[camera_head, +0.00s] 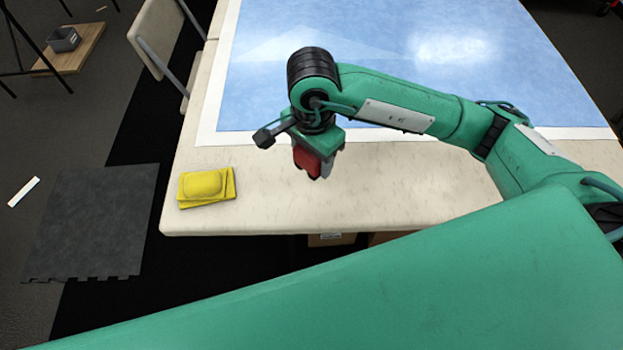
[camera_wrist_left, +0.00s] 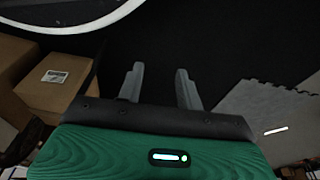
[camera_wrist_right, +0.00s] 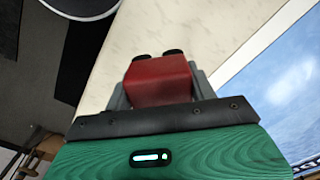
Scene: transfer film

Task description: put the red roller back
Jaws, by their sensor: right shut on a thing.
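The red roller (camera_head: 306,160) is in my right gripper (camera_head: 318,172), over the front part of the pale table (camera_head: 400,190). In the right wrist view the red roller (camera_wrist_right: 158,82) is a red block with two dark round ends at its far side, between the fingers of my right gripper (camera_wrist_right: 160,90). The pale tabletop lies beyond it; whether the roller touches it, I cannot tell. My left gripper (camera_wrist_left: 160,82) shows only in the left wrist view, open and empty, over the dark floor.
A yellow sponge or cloth stack (camera_head: 205,187) lies at the table's front left corner. A blue sheet with a white border (camera_head: 400,50) covers the table's back part. Cardboard boxes (camera_wrist_left: 50,75) stand low near the left gripper. The table front between is clear.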

